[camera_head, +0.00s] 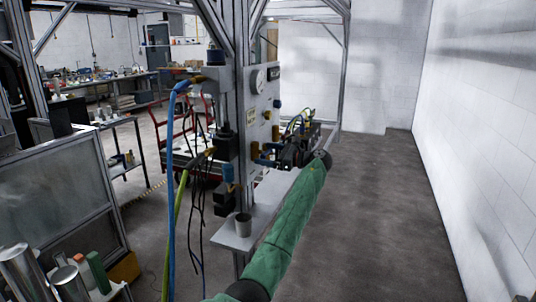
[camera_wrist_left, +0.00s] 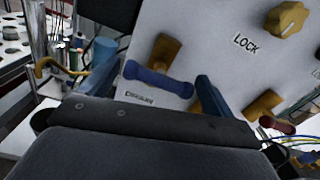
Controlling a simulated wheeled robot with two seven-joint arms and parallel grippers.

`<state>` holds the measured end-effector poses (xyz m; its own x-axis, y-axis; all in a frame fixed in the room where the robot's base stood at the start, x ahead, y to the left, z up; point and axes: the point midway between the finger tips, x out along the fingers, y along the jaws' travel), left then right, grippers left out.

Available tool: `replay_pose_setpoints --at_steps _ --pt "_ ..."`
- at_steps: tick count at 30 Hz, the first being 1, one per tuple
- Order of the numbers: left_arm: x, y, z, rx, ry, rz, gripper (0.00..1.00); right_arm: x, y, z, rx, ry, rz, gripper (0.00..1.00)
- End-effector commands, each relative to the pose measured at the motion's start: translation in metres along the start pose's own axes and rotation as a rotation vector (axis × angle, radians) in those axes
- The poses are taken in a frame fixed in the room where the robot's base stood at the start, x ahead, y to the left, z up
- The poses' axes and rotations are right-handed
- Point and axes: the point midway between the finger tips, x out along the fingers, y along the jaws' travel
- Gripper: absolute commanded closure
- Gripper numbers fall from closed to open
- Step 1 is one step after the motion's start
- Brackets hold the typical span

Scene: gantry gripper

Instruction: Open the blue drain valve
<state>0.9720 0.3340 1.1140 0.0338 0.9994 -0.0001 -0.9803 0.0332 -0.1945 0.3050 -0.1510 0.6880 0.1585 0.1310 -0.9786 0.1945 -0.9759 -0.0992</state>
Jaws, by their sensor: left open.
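The blue drain valve handle (camera_wrist_left: 158,79) is a bar that shows in the left wrist view, in front of a brass fitting (camera_wrist_left: 163,52) on a pale panel (camera_wrist_left: 215,50). A small label lies under it, its text too blurred to read surely. My left gripper (camera_head: 278,152) is open at the panel in the head view. In the wrist view its two blue fingers stand on either side of the handle, with a gap to the right one. I cannot tell whether either touches. In the head view I cannot pick out the handle surely. My right gripper is not in view.
A yellow knob (camera_wrist_left: 287,19) sits beside the LOCK label, and a dark red handle (camera_wrist_left: 277,126) is at the right. Hoses and cables hang left of the post. The floor at right is clear.

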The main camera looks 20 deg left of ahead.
Motion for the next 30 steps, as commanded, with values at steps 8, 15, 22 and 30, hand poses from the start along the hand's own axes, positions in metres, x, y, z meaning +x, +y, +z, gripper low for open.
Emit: replay_pose_setpoints --at_steps 8,15,22,30 --pt "0.000 0.000 0.000 0.000 0.000 0.000 0.43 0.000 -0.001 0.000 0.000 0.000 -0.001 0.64" --pt "0.000 0.000 0.000 -0.013 0.000 -0.001 0.44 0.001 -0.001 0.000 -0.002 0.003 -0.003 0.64" --pt "0.000 0.000 -0.001 -0.101 0.000 -0.001 0.44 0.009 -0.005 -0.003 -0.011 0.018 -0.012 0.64" --pt "0.000 0.000 -0.002 -0.319 0.000 -0.001 0.44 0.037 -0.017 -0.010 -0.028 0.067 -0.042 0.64"
